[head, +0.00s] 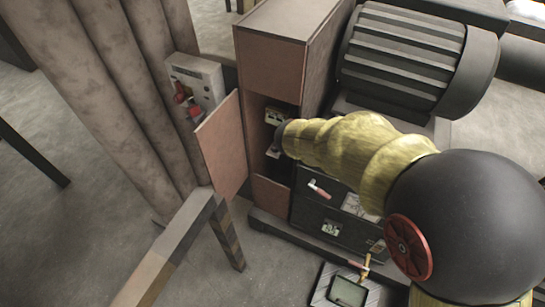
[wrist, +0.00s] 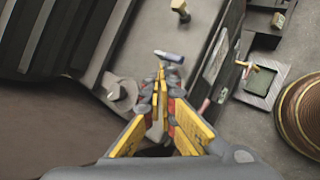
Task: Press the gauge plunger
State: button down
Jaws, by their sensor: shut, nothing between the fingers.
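In the wrist view my gripper (wrist: 161,72) has its yellow fingers closed together, with nothing between them. A small blue-grey cylinder with a pale end (wrist: 169,56) shows just beyond the fingertips; I cannot tell whether they touch it or whether it is the gauge plunger. In the head view my yellow-sleeved arm reaches to the opening of a tall brown cabinet (head: 270,60). A small pale-faced device (head: 277,115) shows inside, partly hidden by my arm. No gauge plunger can be made out for certain.
The cabinet door (head: 221,147) hangs open on the left. A ribbed motor housing (head: 400,55) stands behind my arm. A black box (head: 335,215) with a red-handled lever (head: 319,189) is below. A square framed screen (head: 348,291) lies near the front.

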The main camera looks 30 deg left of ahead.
jog(key=s+a+f+n+t+y, duration=0.1)
jog(key=s+a+f+n, duration=0.2)
jog(key=a+f, duration=0.3)
jog(key=s+a+f+n+t+y, duration=0.1)
jog(key=a+f+n, duration=0.5)
jog(key=a, duration=0.6)
jog(key=s+a+f+n+t+y, duration=0.1)
jog(key=s+a+f+n+y, duration=0.2)
jog(key=s+a+f+n, duration=0.2)
jog(key=a+f, duration=0.3)
jog(key=a, duration=0.1)
jog(key=shift+a+f+t, duration=0.25)
jog(key=shift+t, duration=0.15)
jog(key=shift+w, duration=0.1)
jog(key=b, duration=0.3)
send_near(275, 149)
jog(key=w+a+f, duration=0.1)
jog(key=w+f, duration=0.3)
jog(key=f, duration=0.2)
jog(key=shift+w, duration=0.4)
jog(key=shift+a+f, duration=0.1)
